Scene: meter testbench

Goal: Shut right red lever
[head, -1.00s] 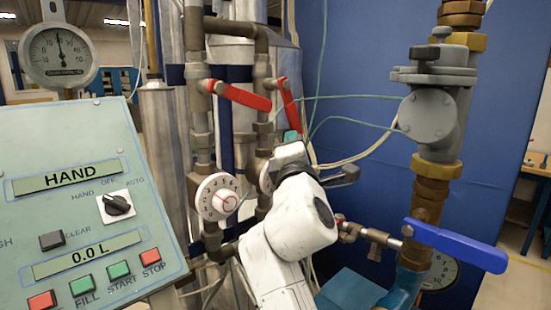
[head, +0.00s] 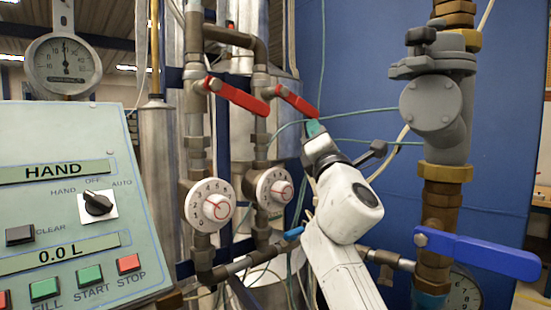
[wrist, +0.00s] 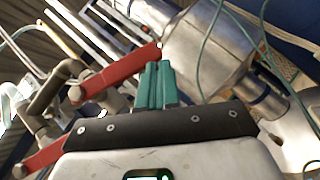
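The right red lever (head: 298,101) sits on the right pipe above a dial and slants down to the right, roughly parallel to the left red lever (head: 238,95). My gripper (head: 313,128) is just below the right lever's free end. In the wrist view, the teal fingers of my gripper (wrist: 160,84) are close together with nothing seen between them. The right lever (wrist: 118,74) is beside them, its tip near the fingertips. I cannot tell whether they touch. The left lever (wrist: 42,159) is at the lower left there.
Two white dials (head: 210,205) are on the pipes below the levers. A control panel (head: 60,215) fills the left. A blue lever (head: 480,255) and grey valve (head: 432,105) stand to the right. Thin green cables cross near my gripper.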

